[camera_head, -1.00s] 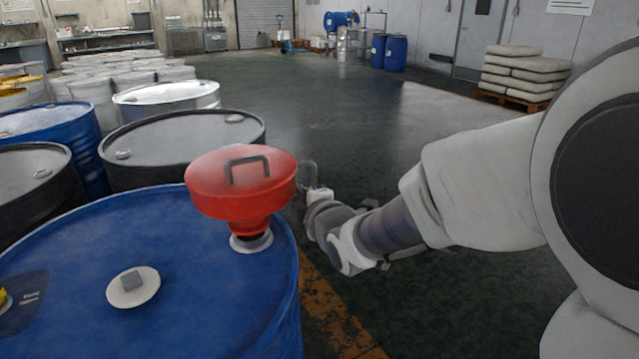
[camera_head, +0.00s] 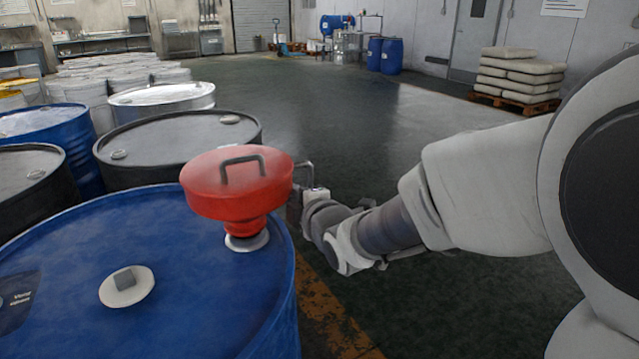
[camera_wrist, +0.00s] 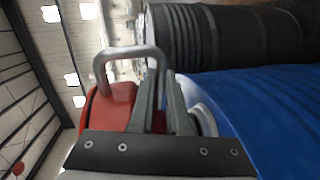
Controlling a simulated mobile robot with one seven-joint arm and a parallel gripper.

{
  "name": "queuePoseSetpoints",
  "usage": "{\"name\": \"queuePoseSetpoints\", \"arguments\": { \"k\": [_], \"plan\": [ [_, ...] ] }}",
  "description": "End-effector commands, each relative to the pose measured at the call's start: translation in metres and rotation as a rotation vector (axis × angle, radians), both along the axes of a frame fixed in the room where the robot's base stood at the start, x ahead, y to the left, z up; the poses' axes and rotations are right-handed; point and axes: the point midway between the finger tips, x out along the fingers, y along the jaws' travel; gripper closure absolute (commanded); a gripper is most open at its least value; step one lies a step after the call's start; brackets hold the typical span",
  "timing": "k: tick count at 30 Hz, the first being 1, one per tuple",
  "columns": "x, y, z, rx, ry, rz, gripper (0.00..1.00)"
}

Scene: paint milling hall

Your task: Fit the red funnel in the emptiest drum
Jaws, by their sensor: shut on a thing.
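The red funnel (camera_head: 237,188) stands upright at the bung opening of the near blue drum (camera_head: 190,310), close to the drum's right edge. A pale ring (camera_head: 247,242) shows around its foot. I cannot tell how deep the spout sits. The funnel has a handle on its lid and a bent grey handle at its right side. My gripper (camera_head: 310,192) is at that right side, shut on the funnel's side handle. In the wrist view the red funnel (camera_wrist: 112,108) is left of my gripper (camera_wrist: 162,85), and the blue drum (camera_wrist: 265,110) is at the right.
A white cap (camera_head: 127,287) sits on the near drum's top. Dark drums (camera_head: 178,140) and another blue drum (camera_head: 45,128) stand behind and left; their contents are not visible. Open floor (camera_head: 400,130) lies right and beyond. A pallet of sacks (camera_head: 518,75) stands at the back right.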

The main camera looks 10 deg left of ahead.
Motion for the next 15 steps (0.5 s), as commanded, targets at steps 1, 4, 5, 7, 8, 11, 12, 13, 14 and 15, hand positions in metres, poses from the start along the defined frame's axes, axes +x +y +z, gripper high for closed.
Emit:
{"name": "queuePoseSetpoints", "arguments": {
  "k": [1,4,5,7,8,11,12,13,14,15],
  "plan": [
    [0.0004,0.0002,-0.0006,0.003,-0.003,-0.001,1.00],
    [0.0003,0.0002,-0.0027,0.003,-0.003,-0.001,1.00],
    [0.0003,0.0002,-0.0033,0.003,-0.003,-0.001,1.00],
    [0.0003,0.0002,-0.0048,0.003,-0.003,-0.001,1.00],
    [0.0003,0.0002,-0.0054,0.003,-0.003,-0.001,1.00],
    [0.0003,0.0002,-0.0074,0.003,-0.003,-0.001,1.00],
    [0.0003,0.0002,-0.0083,0.003,-0.003,-0.001,1.00],
    [0.0003,0.0002,-0.0089,0.003,-0.003,-0.001,1.00],
    [0.0003,0.0002,-0.0095,0.003,-0.003,-0.001,1.00],
    [0.0003,0.0002,-0.0103,0.003,-0.003,-0.001,1.00]
  ]
}}
